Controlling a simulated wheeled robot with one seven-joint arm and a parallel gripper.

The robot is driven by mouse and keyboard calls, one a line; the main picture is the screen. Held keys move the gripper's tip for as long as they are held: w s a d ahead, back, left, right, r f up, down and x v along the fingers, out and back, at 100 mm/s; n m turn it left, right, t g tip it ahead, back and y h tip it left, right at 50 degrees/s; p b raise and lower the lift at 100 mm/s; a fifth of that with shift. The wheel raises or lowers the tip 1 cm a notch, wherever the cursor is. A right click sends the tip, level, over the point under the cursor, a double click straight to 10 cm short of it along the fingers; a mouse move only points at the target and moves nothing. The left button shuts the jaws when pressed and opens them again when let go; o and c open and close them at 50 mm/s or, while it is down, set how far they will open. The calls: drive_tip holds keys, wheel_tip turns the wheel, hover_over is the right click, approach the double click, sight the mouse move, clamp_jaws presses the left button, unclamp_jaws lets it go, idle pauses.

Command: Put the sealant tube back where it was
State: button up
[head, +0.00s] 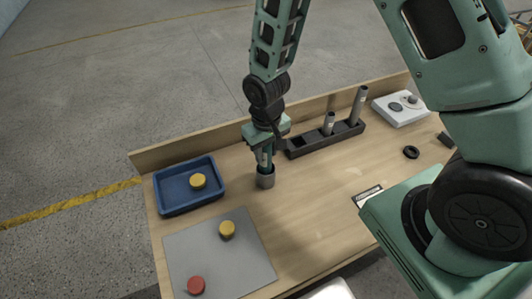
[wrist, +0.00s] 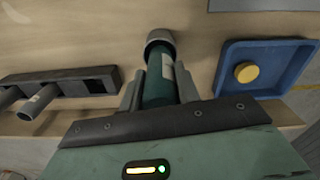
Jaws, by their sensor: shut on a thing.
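My gripper (head: 264,152) is shut on a dark teal tube (wrist: 159,85) with a pale label, which I take to be the sealant tube. Its grey fingers press both sides of the tube in the wrist view. The tube points down, and its lower end meets a wider short grey cylinder (head: 265,178), also seen in the wrist view (wrist: 160,38). I cannot tell whether this is a separate cup or part of the tube. A dark slotted rack (head: 308,147) stands right of the gripper, along the back ledge. It holds two grey tubes (head: 357,106) (head: 328,123); other slots look empty.
A blue tray (head: 165,203) holding a yellow disc (head: 198,181) lies left. A grey mat (head: 210,258) carries a yellow disc (head: 227,228) and a red disc (head: 195,284). A white device (head: 400,108), black ring (head: 411,152) and label card (head: 367,196) lie right. The table's middle is clear.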

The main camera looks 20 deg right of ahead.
drive_tip(key=shift+f, duration=1.05)
drive_tip(key=shift+f, duration=0.1)
drive_tip(key=o, duration=1)
